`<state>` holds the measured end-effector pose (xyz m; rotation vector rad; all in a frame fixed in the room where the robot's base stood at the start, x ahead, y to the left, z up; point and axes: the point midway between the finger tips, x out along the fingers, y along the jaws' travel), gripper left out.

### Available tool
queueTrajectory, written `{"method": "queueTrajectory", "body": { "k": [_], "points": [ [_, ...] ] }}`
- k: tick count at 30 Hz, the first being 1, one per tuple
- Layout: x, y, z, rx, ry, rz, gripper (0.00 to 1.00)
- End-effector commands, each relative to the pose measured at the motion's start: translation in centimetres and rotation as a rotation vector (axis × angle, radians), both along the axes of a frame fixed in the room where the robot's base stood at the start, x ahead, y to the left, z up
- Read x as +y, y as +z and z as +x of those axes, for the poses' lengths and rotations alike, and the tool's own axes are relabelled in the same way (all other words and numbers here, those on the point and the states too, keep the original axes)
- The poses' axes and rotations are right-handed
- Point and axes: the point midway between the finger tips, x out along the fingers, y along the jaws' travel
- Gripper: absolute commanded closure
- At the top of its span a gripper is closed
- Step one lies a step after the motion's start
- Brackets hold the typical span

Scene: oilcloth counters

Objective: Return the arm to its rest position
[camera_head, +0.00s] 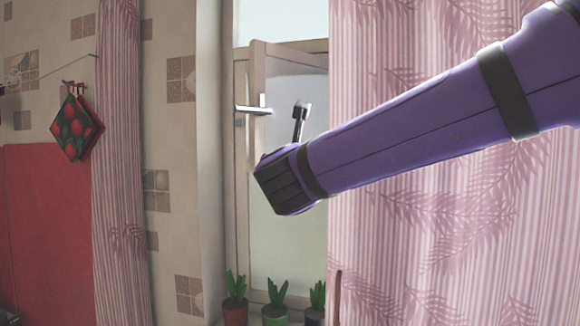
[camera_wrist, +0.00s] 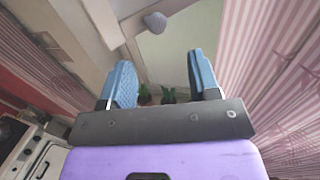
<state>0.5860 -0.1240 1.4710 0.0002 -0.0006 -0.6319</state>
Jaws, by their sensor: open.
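My purple arm reaches in from the right edge of the head view, raised in front of a pink curtain and a window. Its dark end points left, and the fingers cannot be made out there. In the wrist view my gripper (camera_wrist: 160,85) has two blue fingers spread wide apart. Nothing is between them but the view of the window and plants far behind. The gripper is empty.
Several potted plants (camera_head: 274,303) stand on the sill below the window (camera_head: 285,170). A white window handle (camera_head: 254,108) is left of my arm. Pink curtains (camera_head: 440,240) hang at the right. Potholders (camera_head: 76,128) hang at the left. A white stove (camera_wrist: 35,150) is lower left in the wrist view.

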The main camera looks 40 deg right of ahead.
Motion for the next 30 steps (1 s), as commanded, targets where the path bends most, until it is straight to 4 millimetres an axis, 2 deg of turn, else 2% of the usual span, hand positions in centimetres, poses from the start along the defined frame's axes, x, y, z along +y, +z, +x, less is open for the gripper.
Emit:
{"method": "queueTrajectory", "body": {
  "k": [12,16,20,24,30],
  "points": [
    [-0.1,0.0,0.0,-0.002,-0.002,0.007,0.44],
    [-0.8,-0.7,-0.8,-0.026,-0.039,0.110,0.44],
    [-2.2,-2.5,-2.7,-0.092,-0.134,0.361,0.44],
    [-3.2,-5.3,-5.3,-0.193,-0.279,0.701,0.44],
    [-3.1,-9.2,-8.9,-0.351,-0.515,1.170,0.44]
  ]
}}
